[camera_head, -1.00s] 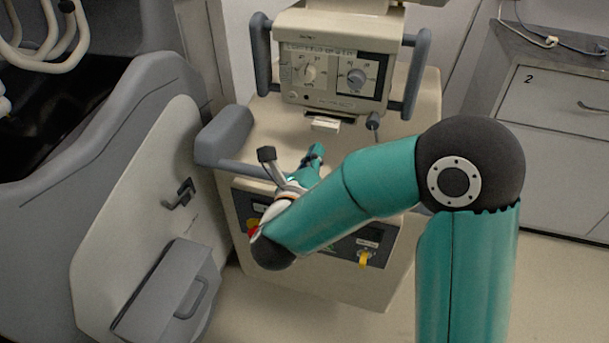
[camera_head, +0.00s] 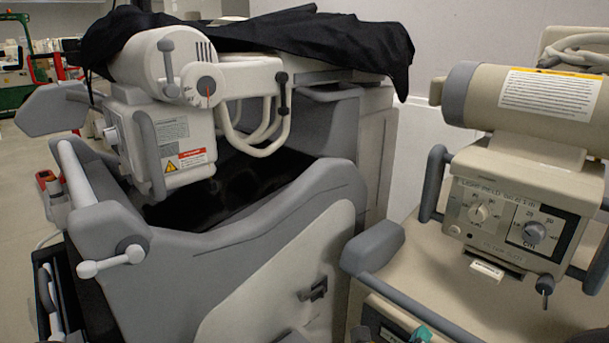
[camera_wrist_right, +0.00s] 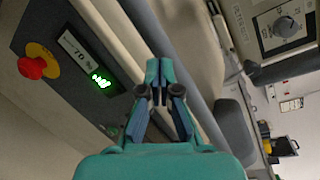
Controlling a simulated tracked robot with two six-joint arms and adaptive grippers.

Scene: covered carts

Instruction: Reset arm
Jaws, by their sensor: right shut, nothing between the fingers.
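My right gripper (camera_wrist_right: 159,68) is teal with dark joints, and its two fingertips are together with nothing between them. In the wrist view it is in front of the beige cart (camera_wrist_right: 187,48), beside a long grey rail. I cannot tell whether it touches the rail. In the head view only a small teal piece of the right gripper (camera_head: 421,334) shows at the bottom edge, by the front of the beige cart (camera_head: 430,265). My left gripper is in neither view.
The beige cart carries a control box with knobs (camera_head: 512,222) and grey handles. A red button (camera_wrist_right: 32,67) and a green-lit display (camera_wrist_right: 101,79) are on its panel. A grey and white cart (camera_head: 285,265) under a black cover (camera_head: 310,38) stands at the left.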

